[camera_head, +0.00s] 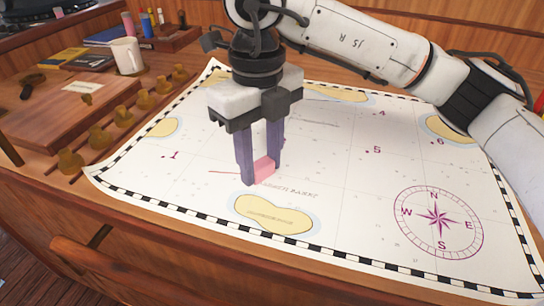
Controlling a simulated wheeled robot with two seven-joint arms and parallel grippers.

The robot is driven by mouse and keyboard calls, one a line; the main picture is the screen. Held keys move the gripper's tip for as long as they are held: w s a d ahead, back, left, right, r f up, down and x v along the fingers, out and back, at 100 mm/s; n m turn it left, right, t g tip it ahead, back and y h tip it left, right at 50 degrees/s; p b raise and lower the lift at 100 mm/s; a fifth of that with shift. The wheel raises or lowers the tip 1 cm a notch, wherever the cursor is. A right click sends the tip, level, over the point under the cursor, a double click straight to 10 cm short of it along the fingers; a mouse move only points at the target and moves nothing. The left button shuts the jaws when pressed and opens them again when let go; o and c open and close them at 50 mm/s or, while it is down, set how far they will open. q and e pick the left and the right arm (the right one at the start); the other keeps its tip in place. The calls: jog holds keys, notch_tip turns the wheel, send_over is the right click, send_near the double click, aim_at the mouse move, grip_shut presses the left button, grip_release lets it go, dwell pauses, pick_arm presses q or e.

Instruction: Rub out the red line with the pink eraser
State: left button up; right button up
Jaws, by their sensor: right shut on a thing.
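My right gripper (262,168) points down over the chart (340,190) and is shut on the pink eraser (265,168). The eraser shows as a pink block between the two purple-grey fingers, low at the chart surface; I cannot tell whether it touches the paper. A short thin red line (223,172) shows on the chart just left of the fingers. Any part of it behind the fingers and eraser is hidden. My left gripper is not in view.
A compass rose (438,221) is printed at the chart's right. Several brass knobs (100,136) stand along the chart's left side. A white mug (127,56), books (62,57) and a pen tray (172,40) are at the back left.

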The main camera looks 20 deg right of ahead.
aim_at(208, 172)
jog(key=shift+a, duration=0.1)
jog(key=shift+w+a, duration=0.45)
jog(key=shift+a, duration=0.4)
jog(key=shift+a, duration=0.1)
jog(key=shift+w+a+p, duration=0.2)
jog(key=shift+w+a, duration=0.1)
jog(key=shift+a, duration=0.2)
jog(key=shift+w+a+p, duration=0.2)
jog(key=shift+w+a, duration=0.05)
jog(key=shift+a, duration=0.25)
jog(key=shift+w+a, duration=0.25)
jog(key=shift+a, duration=0.25)
jog(key=shift+w+a, duration=0.2)
jog(key=shift+a, duration=0.3)
jog(key=shift+p, duration=0.3)
jog(key=shift+w+a+p, duration=0.2)
jog(key=shift+w+a, duration=0.05)
jog(key=shift+a, duration=0.35)
jog(key=shift+w+a+p, duration=0.15)
jog(key=shift+w+a, duration=0.1)
jog(key=shift+a, duration=0.3)
